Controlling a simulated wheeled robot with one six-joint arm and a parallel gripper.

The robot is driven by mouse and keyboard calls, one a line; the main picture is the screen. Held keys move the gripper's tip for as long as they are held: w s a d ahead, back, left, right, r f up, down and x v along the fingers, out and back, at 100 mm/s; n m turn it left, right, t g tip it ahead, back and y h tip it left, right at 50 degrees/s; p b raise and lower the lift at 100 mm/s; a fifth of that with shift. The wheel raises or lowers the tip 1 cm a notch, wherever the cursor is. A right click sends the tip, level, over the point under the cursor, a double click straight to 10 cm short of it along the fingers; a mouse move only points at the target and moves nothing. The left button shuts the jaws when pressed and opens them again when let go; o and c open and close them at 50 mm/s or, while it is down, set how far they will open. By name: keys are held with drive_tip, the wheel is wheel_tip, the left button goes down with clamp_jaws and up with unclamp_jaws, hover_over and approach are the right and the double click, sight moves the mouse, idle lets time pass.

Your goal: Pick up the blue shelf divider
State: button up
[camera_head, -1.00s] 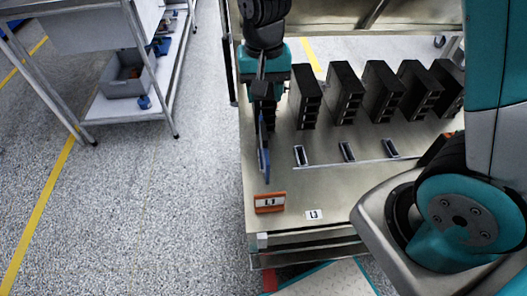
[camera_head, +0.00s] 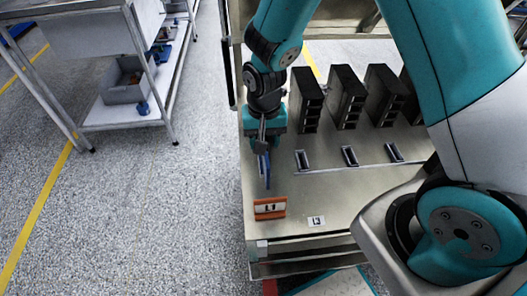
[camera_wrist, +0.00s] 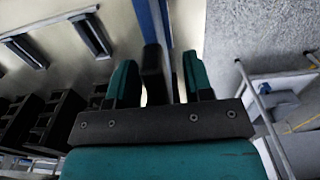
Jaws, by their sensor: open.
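The blue shelf divider (camera_head: 264,168) is a thin upright plate near the left edge of the metal bench top. My gripper (camera_head: 263,132) is just behind and above it in the head view, pointing down. In the wrist view the open fingers (camera_wrist: 160,78) stand on either side of a dark block and a narrow blue strip, the divider (camera_wrist: 156,22), running up out of the frame. I see gaps beside the dark block, so the fingers do not look closed on it. The divider's far end is hidden by my gripper.
Several black breaker-like blocks (camera_head: 346,97) stand in a row at the back of the bench, with small dark slots (camera_head: 349,156) in front. An orange holder marked L1 (camera_head: 269,208) and a white L3 label (camera_head: 316,221) are near the front edge. A shelf cart (camera_head: 122,108) stands left.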

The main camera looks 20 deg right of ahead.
clamp_jaws()
